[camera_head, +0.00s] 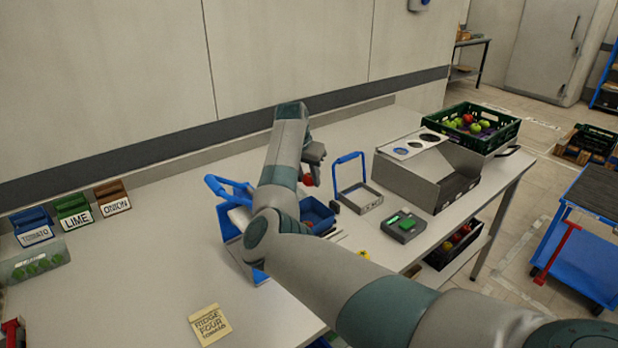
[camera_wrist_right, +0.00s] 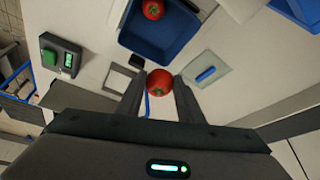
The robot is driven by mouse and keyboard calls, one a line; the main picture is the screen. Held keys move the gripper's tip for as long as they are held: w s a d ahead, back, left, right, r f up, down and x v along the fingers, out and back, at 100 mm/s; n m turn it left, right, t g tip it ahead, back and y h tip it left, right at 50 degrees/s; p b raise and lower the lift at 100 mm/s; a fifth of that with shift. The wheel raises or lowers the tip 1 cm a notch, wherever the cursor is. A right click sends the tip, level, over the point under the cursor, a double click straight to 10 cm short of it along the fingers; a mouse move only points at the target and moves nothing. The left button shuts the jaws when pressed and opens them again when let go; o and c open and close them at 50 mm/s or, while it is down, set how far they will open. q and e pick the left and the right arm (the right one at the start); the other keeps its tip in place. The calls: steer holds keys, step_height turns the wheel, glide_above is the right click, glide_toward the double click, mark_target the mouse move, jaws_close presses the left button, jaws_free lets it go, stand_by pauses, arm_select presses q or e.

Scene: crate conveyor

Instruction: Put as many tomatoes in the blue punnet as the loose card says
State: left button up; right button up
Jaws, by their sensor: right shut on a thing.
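My right gripper (camera_head: 314,158) is shut on a red tomato (camera_head: 308,180); in the right wrist view the held tomato (camera_wrist_right: 160,83) sits between the fingertips. The blue punnet (camera_head: 318,212) is on the table, partly hidden behind my right arm. In the right wrist view the blue punnet (camera_wrist_right: 170,42) is beside the held tomato, and one red tomato (camera_wrist_right: 153,10) shows inside it; part of its inside is cut off by the frame edge. The loose card (camera_head: 210,324), yellow, lies at the table's front; the word FOUR is readable. My left gripper is not in view.
A grey metal box (camera_head: 425,180) and a green crate (camera_head: 495,115) of red, green and dark produce stand at the right. A small scale-like device (camera_head: 400,226) and a blue-handled tray (camera_head: 362,200) are nearer. Labelled TOMATO, LIME and ONION holders (camera_head: 75,212) stand at left.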

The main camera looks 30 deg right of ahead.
steer(key=shift+f+b, duration=1.55)
steer(key=shift+f, duration=0.2)
step_height(320, 180, down, 4)
steer(key=shift+r+b, duration=0.2)
steer(key=shift+b, duration=0.65)
steer(key=o, duration=1.1)
steer(key=shift+r, duration=0.1)
